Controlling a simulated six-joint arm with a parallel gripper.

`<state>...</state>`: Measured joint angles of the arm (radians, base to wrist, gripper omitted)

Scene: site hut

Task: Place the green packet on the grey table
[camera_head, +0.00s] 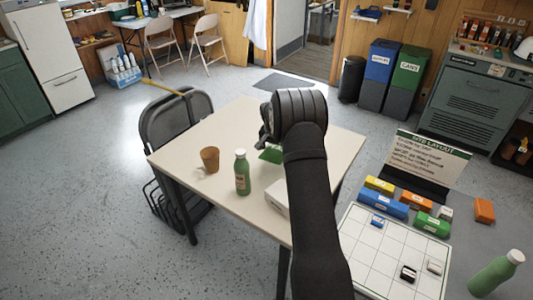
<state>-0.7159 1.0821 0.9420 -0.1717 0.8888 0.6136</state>
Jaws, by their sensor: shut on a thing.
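My gripper (267,137) is over the right half of the table, mostly hidden behind my own black arm. It is shut on the green packet (271,154), of which only a green part shows at the left of my arm. I cannot tell whether the packet touches the tabletop. The table (215,133) has a pale, beige-looking top and dark legs and stands in the middle of the view.
A brown cup (210,159) and green bottle (242,173) stand on the table. A white box (277,196) is partly behind my arm. A dark folding chair (175,120) is at left. A gridded board (365,250) with small blocks is at right. The table's far left is clear.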

